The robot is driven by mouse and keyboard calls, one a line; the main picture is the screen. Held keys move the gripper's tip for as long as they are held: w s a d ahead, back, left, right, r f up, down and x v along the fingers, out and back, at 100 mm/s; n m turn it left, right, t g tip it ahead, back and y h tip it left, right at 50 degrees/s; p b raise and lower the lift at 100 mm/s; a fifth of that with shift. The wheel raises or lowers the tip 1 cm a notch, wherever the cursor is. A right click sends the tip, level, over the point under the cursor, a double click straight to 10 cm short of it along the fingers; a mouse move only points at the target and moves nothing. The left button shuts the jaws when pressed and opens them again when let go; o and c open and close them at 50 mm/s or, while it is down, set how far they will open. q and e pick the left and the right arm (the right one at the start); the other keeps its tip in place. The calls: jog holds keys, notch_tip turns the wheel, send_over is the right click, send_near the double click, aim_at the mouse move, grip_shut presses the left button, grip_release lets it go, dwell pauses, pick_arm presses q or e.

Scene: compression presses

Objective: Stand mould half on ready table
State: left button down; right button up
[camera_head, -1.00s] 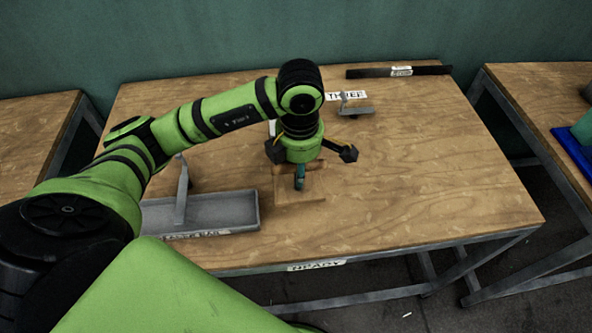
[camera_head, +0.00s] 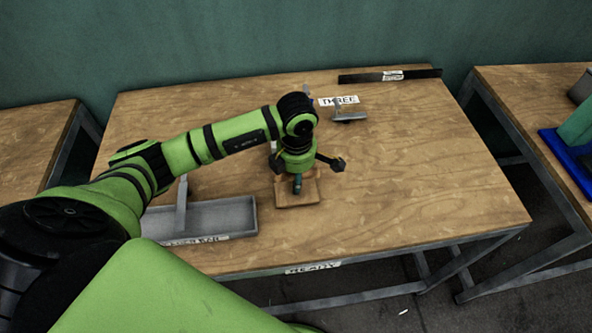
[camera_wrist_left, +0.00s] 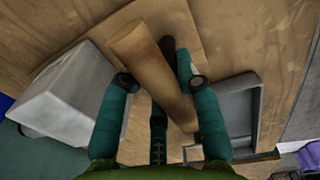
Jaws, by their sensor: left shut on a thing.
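A light wooden piece with a flat square plate (camera_head: 311,191) and a rounded handle (camera_wrist_left: 150,65) is at the middle of the ready table (camera_head: 420,200). My left gripper (camera_head: 297,183) is directly over it. In the left wrist view its teal fingers (camera_wrist_left: 158,78) are shut on the handle, which lies slantwise between them. The plate looks flat and at or very near the tabletop; I cannot tell whether it touches. The gripper hides part of the piece in the head view. My right gripper is not in view.
A grey tray (camera_head: 240,217) stands left of the gripper. A pale block (camera_wrist_left: 60,100) is close by in the wrist view. A small grey scraper-like tool (camera_head: 348,115) lies near the "THREE" label (camera_head: 338,101). A black bar (camera_head: 410,75) lies along the back edge. The right side is clear.

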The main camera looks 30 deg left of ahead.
pick_arm(q)
jog(key=shift+w+r, duration=0.15)
jog(key=c, duration=0.9)
grip_release()
jog(key=shift+f, duration=0.2)
jog(key=shift+s, duration=0.25)
jog(key=shift+r, duration=0.1)
jog(key=shift+w+r, duration=0.1)
jog(key=shift+r, duration=0.05)
jog(key=r+b, duration=0.1)
jog(key=r, duration=0.4)
jog(key=r+b, duration=0.2)
jog(key=r, duration=0.3)
jog(key=shift+s+d+r, duration=0.2)
jog(key=shift+r, duration=0.05)
jog(key=shift+s+r+b, duration=0.1)
jog(key=shift+r+b, duration=0.2)
jog(key=shift+r, duration=0.35)
jog(key=shift+d, duration=0.1)
